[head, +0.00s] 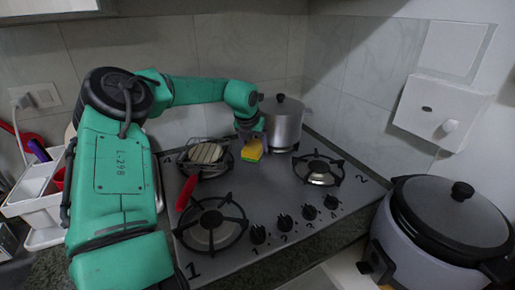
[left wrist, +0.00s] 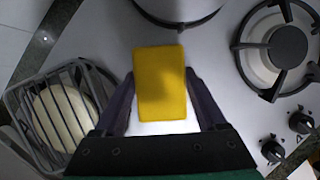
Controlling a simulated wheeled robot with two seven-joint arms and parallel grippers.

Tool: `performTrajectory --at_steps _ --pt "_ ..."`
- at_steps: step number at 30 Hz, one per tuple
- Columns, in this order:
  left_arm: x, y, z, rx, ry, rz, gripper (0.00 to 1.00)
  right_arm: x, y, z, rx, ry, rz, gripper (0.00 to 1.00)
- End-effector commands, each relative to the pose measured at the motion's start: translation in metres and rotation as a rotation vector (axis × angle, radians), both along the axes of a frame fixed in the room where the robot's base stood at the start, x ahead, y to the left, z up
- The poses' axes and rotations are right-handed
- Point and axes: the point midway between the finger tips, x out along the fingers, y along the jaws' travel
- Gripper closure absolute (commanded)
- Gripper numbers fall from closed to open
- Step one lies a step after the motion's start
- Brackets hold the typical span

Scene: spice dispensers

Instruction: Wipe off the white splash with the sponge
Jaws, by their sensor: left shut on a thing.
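A yellow sponge (head: 252,151) is held by my left gripper (head: 250,139) over the back middle of the grey stovetop, beside the steel pot. In the left wrist view the sponge (left wrist: 160,80) is pinched between the two dark fingers of the gripper (left wrist: 162,98). I cannot tell for sure whether the sponge touches the stovetop. A bright white patch (left wrist: 165,127) shows between the fingers at the sponge's near end; I cannot tell whether it is the splash. No other white splash is clear, and the sponge and arm hide part of the surface. My right gripper is out of view.
A lidded steel pot (head: 283,124) stands right behind the sponge. A wire rack pan (head: 205,155) with a red handle (head: 187,192) is on the left. Burners (head: 318,170) and knobs (head: 284,222) are in front. A rice cooker (head: 440,232) stands at the right; a white rack (head: 35,190) is far left.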

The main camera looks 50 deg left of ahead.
Motion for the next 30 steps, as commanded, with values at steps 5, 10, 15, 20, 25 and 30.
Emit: performTrajectory --at_steps 5,10,15,20,25,30 --pt "-0.003 0.005 0.021 0.001 -0.003 0.0 0.71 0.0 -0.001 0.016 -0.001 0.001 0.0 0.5" --pt "-0.006 0.009 0.033 0.0 -0.001 0.001 0.71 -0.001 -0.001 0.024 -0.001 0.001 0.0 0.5" --pt "-0.006 0.01 0.035 0.0 -0.001 0.001 0.71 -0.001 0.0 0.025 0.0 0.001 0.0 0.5" --pt "-0.006 0.01 0.034 0.0 -0.001 0.0 0.71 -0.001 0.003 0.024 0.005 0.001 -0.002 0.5" --pt "-0.006 0.01 0.034 0.0 -0.001 0.0 0.71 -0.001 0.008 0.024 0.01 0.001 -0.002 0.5" --pt "-0.006 0.01 0.034 0.0 -0.001 0.0 0.71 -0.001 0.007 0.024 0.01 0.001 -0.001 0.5"
